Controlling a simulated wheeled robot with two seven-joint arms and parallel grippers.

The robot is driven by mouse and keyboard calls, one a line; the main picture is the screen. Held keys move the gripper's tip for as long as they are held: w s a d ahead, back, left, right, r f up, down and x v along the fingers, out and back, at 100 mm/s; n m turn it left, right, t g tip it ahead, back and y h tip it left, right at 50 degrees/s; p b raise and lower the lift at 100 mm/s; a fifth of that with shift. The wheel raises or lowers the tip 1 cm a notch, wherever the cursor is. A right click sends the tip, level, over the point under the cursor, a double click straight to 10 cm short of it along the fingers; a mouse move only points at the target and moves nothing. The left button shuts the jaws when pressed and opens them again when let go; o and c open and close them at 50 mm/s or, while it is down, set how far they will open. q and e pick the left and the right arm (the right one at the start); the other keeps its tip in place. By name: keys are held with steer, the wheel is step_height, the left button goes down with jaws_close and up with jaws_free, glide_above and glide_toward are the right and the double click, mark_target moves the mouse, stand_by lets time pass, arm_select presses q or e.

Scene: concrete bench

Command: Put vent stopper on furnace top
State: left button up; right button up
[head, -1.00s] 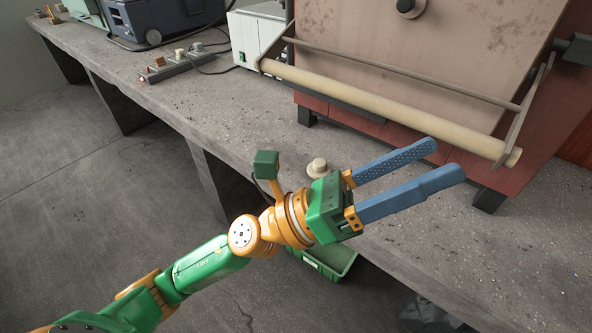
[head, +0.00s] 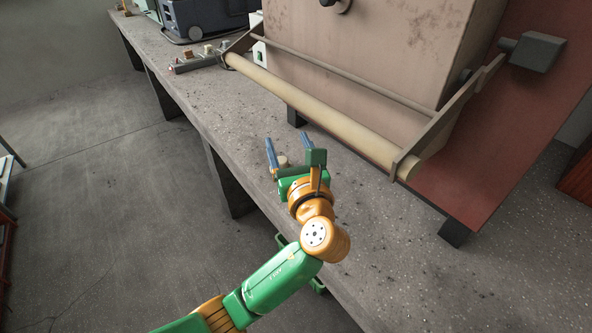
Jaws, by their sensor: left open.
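The vent stopper, a small beige knob-like piece (head: 282,160), is on the bench in front of the furnace, partly hidden by my left gripper. My left gripper (head: 287,137) is open, its two blue fingers pointing away toward the back of the bench. In the picture the stopper lies between the fingers, near their base; I cannot tell if it is level with them or touched. The furnace (head: 370,50) is a large beige box with a red base and a pale roller bar (head: 320,125) across its front. Its top is out of frame. My right gripper is not in view.
A dark grey case (head: 200,15) and a small switch strip (head: 198,60) stand at the back left of the concrete bench (head: 190,95). The bench front right is clear.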

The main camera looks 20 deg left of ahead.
arm_select(q)
steer(key=b, duration=0.3)
glide_toward(280, 157)
steer(key=x, duration=0.4)
steer(key=shift+w+a+f, duration=0.15)
steer(key=shift+w+a, duration=0.1)
steer(key=shift+a, duration=0.05)
steer(key=shift+w+f, duration=0.2)
steer(key=shift+f, duration=0.05)
steer(key=b+x, duration=0.1)
steer(key=x, duration=0.6)
steer(key=shift+r+b, duration=0.15)
steer(key=shift+b, duration=0.15)
steer(key=shift+w, duration=0.1)
steer(key=shift+r, duration=0.1)
jaws_close()
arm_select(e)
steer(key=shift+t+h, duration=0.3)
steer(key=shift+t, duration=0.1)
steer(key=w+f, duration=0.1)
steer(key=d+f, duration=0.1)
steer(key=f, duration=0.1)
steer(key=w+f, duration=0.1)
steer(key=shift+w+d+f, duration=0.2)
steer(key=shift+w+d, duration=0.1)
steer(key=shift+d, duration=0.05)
